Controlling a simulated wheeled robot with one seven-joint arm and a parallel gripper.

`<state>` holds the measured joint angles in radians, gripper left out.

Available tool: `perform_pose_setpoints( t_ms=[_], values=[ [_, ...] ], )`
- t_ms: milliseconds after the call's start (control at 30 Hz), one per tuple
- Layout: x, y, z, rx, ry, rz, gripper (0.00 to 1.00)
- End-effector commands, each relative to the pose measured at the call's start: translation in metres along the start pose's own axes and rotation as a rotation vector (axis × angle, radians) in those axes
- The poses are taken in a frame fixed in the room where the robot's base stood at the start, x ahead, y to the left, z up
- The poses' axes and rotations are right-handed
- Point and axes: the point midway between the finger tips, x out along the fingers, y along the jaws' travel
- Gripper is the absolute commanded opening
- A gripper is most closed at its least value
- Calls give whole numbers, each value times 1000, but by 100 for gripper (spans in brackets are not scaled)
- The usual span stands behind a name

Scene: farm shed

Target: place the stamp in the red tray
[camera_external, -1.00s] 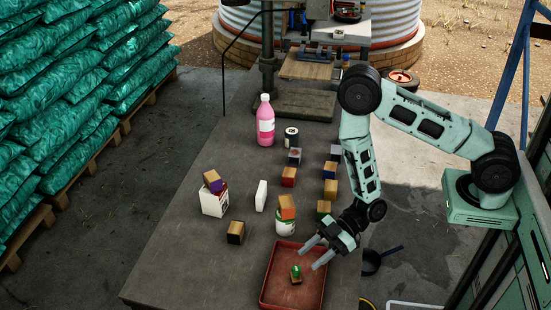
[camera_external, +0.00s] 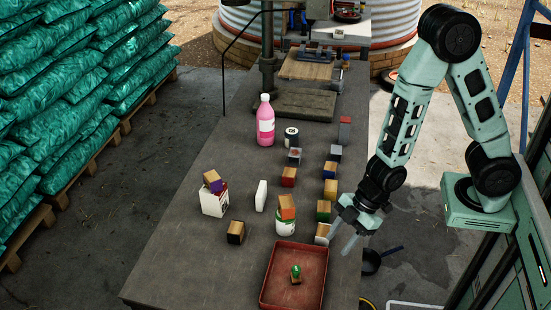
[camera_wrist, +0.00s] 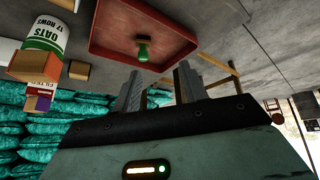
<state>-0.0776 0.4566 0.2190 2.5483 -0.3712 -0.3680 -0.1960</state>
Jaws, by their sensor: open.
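The stamp (camera_external: 296,271), with a green handle on a small wooden base, stands upright inside the red tray (camera_external: 322,262) at the front of the table. The wrist view also shows the stamp (camera_wrist: 143,50) and the red tray (camera_wrist: 105,52) beyond my fingers. My gripper (camera_external: 339,244) is open and empty. It hangs above the table's right edge, up and to the right of the tray, apart from the stamp. In the wrist view nothing lies between the fingers (camera_wrist: 158,86).
Several wooden blocks with coloured faces (camera_external: 323,210) stand behind the tray. A white tin (camera_external: 285,226) carries an orange-topped block (camera_external: 287,206). A pink bottle (camera_external: 265,125) and a white carton (camera_external: 213,203) stand farther back and left. The table (camera_external: 185,265) is bare left of the tray.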

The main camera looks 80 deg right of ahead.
Motion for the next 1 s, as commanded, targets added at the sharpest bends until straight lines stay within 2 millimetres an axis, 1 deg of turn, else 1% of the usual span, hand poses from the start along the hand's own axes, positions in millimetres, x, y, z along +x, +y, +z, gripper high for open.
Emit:
perform_pose_setpoints(
  t_ms=[33,67,100,167,200,300,400,500,633,867,1000],
  values=[
    [-17,-14,-9,3,-49,7,43],
    [-26,-23,-10,15,-87,7,43],
    [-40,-35,-10,32,-138,7,43],
    [-62,-56,-10,60,-209,3,43],
    [-77,-70,-7,77,-255,-2,43],
    [-111,-104,1,118,-355,-20,43],
    [-138,-130,10,146,-431,-39,43],
    [-155,-146,18,161,-480,-54,43],
    [-163,-153,22,169,-504,-61,43],
    [-163,-152,22,170,-506,-61,43],
    [-174,-151,15,169,-505,-61,43]
  ],
)
